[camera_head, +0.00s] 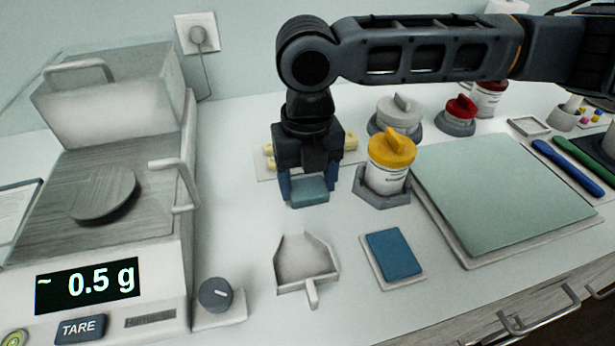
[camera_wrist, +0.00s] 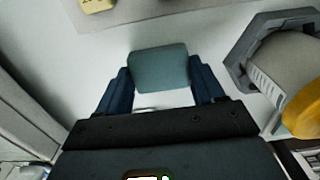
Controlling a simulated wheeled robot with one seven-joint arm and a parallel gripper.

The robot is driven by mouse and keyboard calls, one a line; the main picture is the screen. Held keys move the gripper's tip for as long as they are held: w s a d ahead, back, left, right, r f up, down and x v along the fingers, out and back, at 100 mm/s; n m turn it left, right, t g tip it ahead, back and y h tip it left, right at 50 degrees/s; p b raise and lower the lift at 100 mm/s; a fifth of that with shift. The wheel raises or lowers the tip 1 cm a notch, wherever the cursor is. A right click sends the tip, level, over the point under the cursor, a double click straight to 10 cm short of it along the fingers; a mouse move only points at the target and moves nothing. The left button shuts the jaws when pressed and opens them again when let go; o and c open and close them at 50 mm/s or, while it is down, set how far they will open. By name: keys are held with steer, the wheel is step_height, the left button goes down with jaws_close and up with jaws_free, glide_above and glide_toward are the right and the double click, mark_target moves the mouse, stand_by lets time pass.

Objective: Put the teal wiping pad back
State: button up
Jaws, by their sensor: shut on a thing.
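The teal wiping pad (camera_head: 310,191) is between the blue fingers of my gripper (camera_head: 309,184), which is shut on it. It shows as a plain teal block in the wrist view (camera_wrist: 160,66), with a finger on each side. The pad is over the white counter, behind the dustpan and left of the yellow-lidded jar. I cannot tell whether its underside touches the counter. A separate blue pad (camera_head: 394,252) lies on a small white tray (camera_head: 415,281) nearer the front.
A balance (camera_head: 115,250) reading 0.5 g stands left. The white dustpan (camera_head: 305,260) lies in front. The yellow-lidded jar (camera_head: 390,160) in its grey holder is close right. A green mat (camera_head: 500,190) lies further right. A small white tray (camera_head: 530,126) looks empty.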

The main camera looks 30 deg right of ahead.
mark_target(307, 186)
steer(key=o, duration=0.9)
steer(key=shift+o, duration=0.2)
step_height(307, 186, up, 12)
steer(key=shift+r, duration=0.2)
